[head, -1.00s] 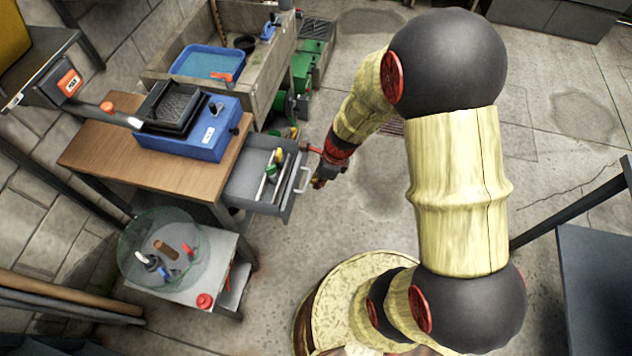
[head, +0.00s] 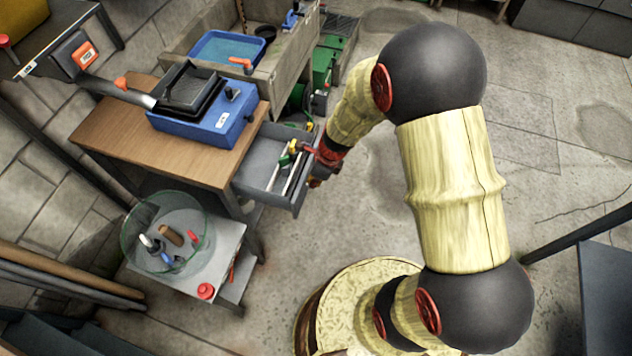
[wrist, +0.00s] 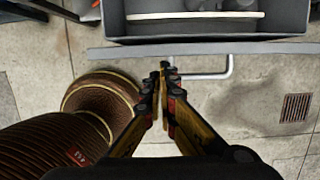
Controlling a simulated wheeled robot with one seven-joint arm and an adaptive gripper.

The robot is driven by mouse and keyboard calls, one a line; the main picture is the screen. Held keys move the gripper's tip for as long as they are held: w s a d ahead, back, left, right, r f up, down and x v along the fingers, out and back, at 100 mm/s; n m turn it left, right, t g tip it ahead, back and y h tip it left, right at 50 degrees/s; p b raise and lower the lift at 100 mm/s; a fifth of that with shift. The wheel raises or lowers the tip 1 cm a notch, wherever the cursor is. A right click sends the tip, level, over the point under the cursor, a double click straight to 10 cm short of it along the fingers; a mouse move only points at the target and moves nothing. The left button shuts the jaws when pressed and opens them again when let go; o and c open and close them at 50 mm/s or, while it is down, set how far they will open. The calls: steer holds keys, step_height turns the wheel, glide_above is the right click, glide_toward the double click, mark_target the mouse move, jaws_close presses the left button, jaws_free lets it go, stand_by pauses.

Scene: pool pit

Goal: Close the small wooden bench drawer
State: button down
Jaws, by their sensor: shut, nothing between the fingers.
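The small bench drawer (head: 268,163) is grey and stands pulled out from under the wooden bench top (head: 105,130). It holds several tools. In the wrist view the drawer front (wrist: 270,48) runs across the top, with a pale bar handle (wrist: 231,66) on it. My gripper (wrist: 162,66) is shut and empty, its fingertips at the drawer front, just left of the handle's middle. Whether the tips touch the front I cannot tell. In the head view my gripper (head: 318,180) is at the drawer's outer end and hides the handle.
A blue machine (head: 205,125) sits on the bench top. Below, a low metal stand (head: 215,265) carries a clear round bin (head: 130,240). A stone sink with a blue basin (head: 228,48) stands behind.

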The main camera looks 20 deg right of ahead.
steer(key=w+a+p, duration=1.3)
steer(key=a+p, duration=0.3)
steer(key=a, duration=0.2)
stand_by(0.4)
steer(key=shift+w, duration=0.1)
